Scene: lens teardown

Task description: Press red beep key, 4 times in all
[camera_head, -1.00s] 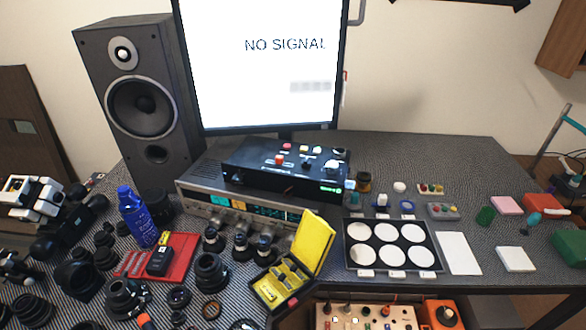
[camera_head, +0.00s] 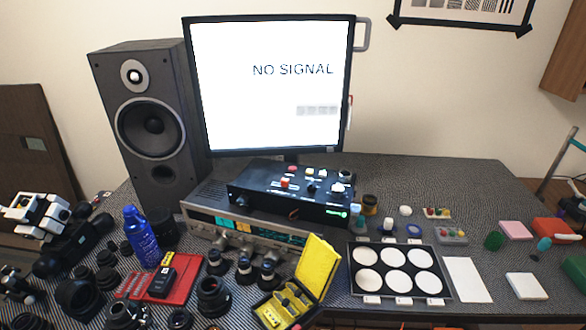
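A black control box (camera_head: 285,205) sits on top of a silver receiver (camera_head: 225,222) below the monitor. It carries a red cap (camera_head: 292,168) near its back edge and another red key (camera_head: 285,183) nearer the front, among other small knobs and buttons. Labels are too small to read, so I cannot tell which red one is the beep key. My gripper is not in view.
A monitor (camera_head: 270,110) reads "NO SIGNAL" with a faint grey row of boxes below. A speaker (camera_head: 150,120) stands left. Lens parts, a blue can (camera_head: 140,232) and a yellow case (camera_head: 305,285) crowd the front left. A disc tray (camera_head: 352,290) lies right of centre.

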